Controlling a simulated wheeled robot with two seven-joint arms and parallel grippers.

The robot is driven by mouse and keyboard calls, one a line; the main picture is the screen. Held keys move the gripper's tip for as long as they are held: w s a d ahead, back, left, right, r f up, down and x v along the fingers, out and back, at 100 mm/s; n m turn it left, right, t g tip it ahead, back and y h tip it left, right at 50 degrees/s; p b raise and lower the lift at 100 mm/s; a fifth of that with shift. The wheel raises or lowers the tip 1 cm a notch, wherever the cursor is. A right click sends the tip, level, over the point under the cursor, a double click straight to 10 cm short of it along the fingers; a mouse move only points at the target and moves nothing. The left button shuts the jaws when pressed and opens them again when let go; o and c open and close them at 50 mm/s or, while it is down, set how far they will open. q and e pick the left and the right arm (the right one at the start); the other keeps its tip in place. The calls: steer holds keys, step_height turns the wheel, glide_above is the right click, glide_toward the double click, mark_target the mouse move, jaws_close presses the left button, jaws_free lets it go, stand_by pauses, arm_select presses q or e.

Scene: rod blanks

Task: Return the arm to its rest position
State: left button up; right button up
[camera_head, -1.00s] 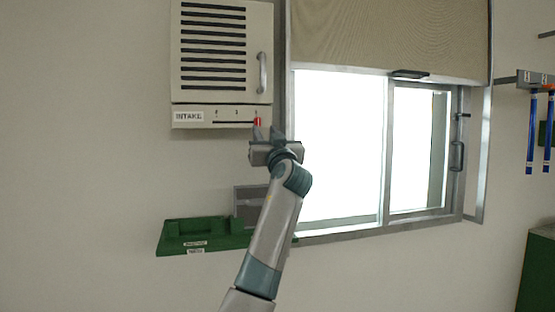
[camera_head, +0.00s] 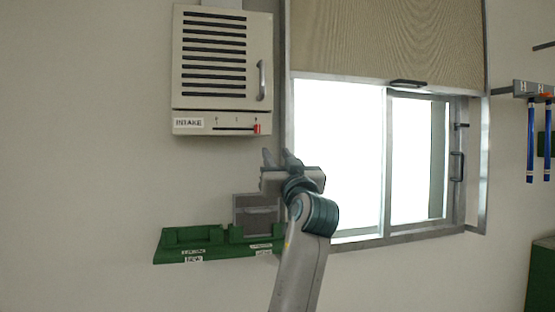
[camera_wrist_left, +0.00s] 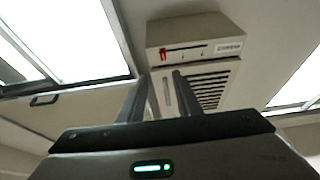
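My left gripper (camera_head: 279,157) is open and empty, its two fingers pointing up, below and slightly right of the intake box (camera_head: 223,60) on the wall. Its fingers (camera_wrist_left: 157,100) show apart in the left wrist view, with the intake box (camera_wrist_left: 195,62) beyond them. A red slider knob (camera_head: 257,129) sits at the right end of the box's slot, clear of the fingers. My right gripper is not in view.
A green tray (camera_head: 185,253) with a grey block (camera_head: 256,208) is on the wall below the box, left of my arm. A window (camera_head: 338,150) with a blind (camera_head: 385,40) is at the right. Blue rods (camera_head: 531,142) hang at the far right.

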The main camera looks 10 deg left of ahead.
arm_select(q)
steer(key=w+d+f+m+g+h, duration=0.1)
steer(key=w+f+m+h, duration=0.25)
steer(key=f, duration=1.15)
steer(key=w+d+f+m+h, duration=0.1)
steer(key=w+f+m+h, duration=0.3)
steer(key=f, duration=1.1)
steer(key=s+f+g+h, duration=0.1)
steer(key=s+f+g, duration=0.15)
steer(key=f, duration=1.55)
steer(key=s+f+g+h, duration=0.1)
steer(key=s+f+g, duration=0.15)
steer(key=f, duration=1.55)
steer(key=s+f+m+g+h, duration=0.1)
steer(key=s+f+g, duration=0.1)
steer(key=s+f, duration=1.05)
steer(key=s+f+g+h, duration=0.1)
steer(key=s+f, duration=0.9)
steer(key=f, duration=0.6)
steer(key=s+f+g, duration=0.1)
steer(key=s+f, duration=0.4)
steer(key=s, duration=0.5)
steer(key=s+a+f+g, duration=0.1)
steer(key=s+f+g, duration=0.1)
steer(key=s+f, duration=0.4)
steer(key=s+a+f+g+h, duration=0.1)
steer(key=s+f, duration=0.5)
steer(key=s, duration=0.9)
steer(key=shift+s+a, duration=0.15)
steer(key=shift+s, duration=0.2)
